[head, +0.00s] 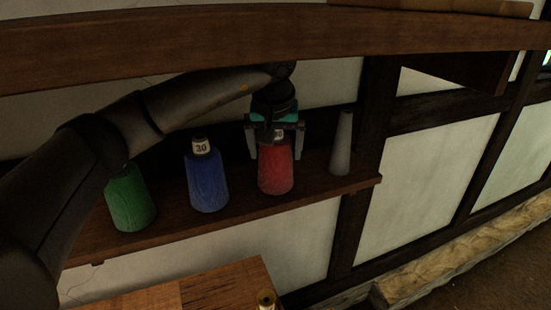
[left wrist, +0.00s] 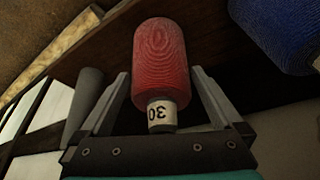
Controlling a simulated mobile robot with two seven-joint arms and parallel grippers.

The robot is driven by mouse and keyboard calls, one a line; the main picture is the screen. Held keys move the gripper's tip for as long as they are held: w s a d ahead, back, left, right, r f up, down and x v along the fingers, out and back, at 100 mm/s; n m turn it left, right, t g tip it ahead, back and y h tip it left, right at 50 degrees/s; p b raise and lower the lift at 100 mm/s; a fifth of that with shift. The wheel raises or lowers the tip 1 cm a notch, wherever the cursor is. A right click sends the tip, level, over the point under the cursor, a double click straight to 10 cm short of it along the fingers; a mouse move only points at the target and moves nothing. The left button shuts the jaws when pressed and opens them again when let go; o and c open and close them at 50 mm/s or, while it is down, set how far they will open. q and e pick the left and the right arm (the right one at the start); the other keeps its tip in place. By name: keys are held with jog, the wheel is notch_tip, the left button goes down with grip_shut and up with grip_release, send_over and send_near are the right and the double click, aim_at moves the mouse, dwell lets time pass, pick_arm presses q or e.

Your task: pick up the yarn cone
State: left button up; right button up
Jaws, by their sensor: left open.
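A red yarn cone (head: 275,168) stands upright on a wooden shelf (head: 240,212), with a white label marked 30 near its top. My left gripper (head: 276,153) is open above it, with one finger on each side of the cone's upper part. In the left wrist view the red cone (left wrist: 162,65) lies between the spread fingers, with gaps visible at its sides. A blue yarn cone (head: 207,183), labelled 30, and a green one (head: 130,203) stand to the left on the shelf. The green cone's top is hidden by my arm. My right gripper is not in view.
A plain grey cone (head: 341,148) stands right of the red one, near the shelf's right end. A thick wooden beam (head: 250,38) runs above the shelf. A wooden surface (head: 210,290) is below in front. The wall is close behind.

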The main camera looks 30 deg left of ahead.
pick_arm(q)
jog(key=shift+w+a, duration=0.2)
jog(key=shift+w, duration=0.2)
jog(key=shift+w+a+f, duration=0.1)
jog(key=shift+f, duration=0.45)
jog(key=shift+c, duration=0.2)
jog(key=c, duration=1.2)
jog(key=shift+r+p, duration=0.2)
jog(key=shift+p, duration=0.2)
